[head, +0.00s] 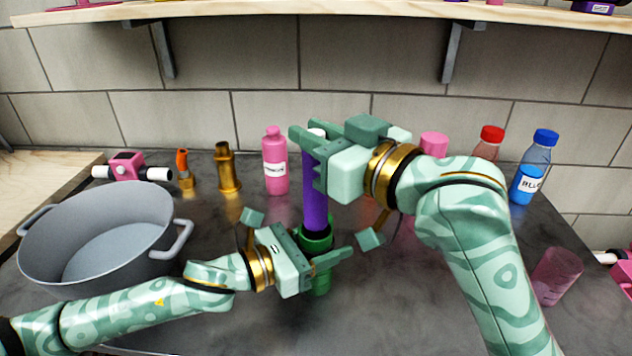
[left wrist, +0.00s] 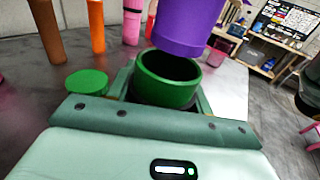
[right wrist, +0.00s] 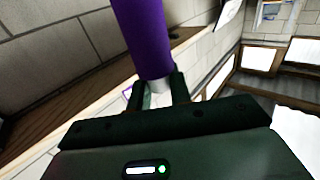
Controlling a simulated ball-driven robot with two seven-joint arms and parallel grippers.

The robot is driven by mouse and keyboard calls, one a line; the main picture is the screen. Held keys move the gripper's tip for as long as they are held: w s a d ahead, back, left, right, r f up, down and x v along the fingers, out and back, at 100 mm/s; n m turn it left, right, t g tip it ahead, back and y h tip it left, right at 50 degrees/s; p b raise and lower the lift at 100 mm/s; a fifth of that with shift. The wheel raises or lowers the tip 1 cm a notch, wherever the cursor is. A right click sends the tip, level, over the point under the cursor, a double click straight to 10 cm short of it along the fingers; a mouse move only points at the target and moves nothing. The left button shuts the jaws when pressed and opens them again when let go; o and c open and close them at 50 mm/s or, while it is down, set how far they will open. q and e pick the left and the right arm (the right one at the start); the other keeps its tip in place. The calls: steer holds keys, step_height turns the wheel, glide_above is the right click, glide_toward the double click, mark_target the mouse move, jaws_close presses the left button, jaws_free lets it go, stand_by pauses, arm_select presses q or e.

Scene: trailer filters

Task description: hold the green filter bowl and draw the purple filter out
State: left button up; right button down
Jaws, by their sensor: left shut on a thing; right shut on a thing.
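The green filter bowl (head: 320,284) stands upright on the dark counter. My left gripper (head: 335,262) is shut on it from the left, and its fingers flank the bowl (left wrist: 168,88) in the left wrist view. The purple filter (head: 315,195) is upright above the bowl. In the left wrist view, the lower end of the filter (left wrist: 187,28) shows above the open, dark mouth of the bowl, apparently clear of the rim. My right gripper (head: 308,150) is shut on the filter's upper part, below its white top. The filter (right wrist: 143,35) also shows between its fingers in the right wrist view.
A round green cap-like piece (left wrist: 87,82) is beside the bowl. A grey pot (head: 90,255) stands at left. Brass fittings (head: 227,168), a pink bottle (head: 275,165) and a blue bottle (head: 528,180) line the back. A pink cup (head: 556,277) is at right. A shelf (head: 370,10) runs above.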

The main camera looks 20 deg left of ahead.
steer(key=shift+r, duration=1.7)
arm_select(q)
steer(key=o, duration=1.1)
steer(key=shift+o, duration=0.2)
steer(key=v, duration=1.2)
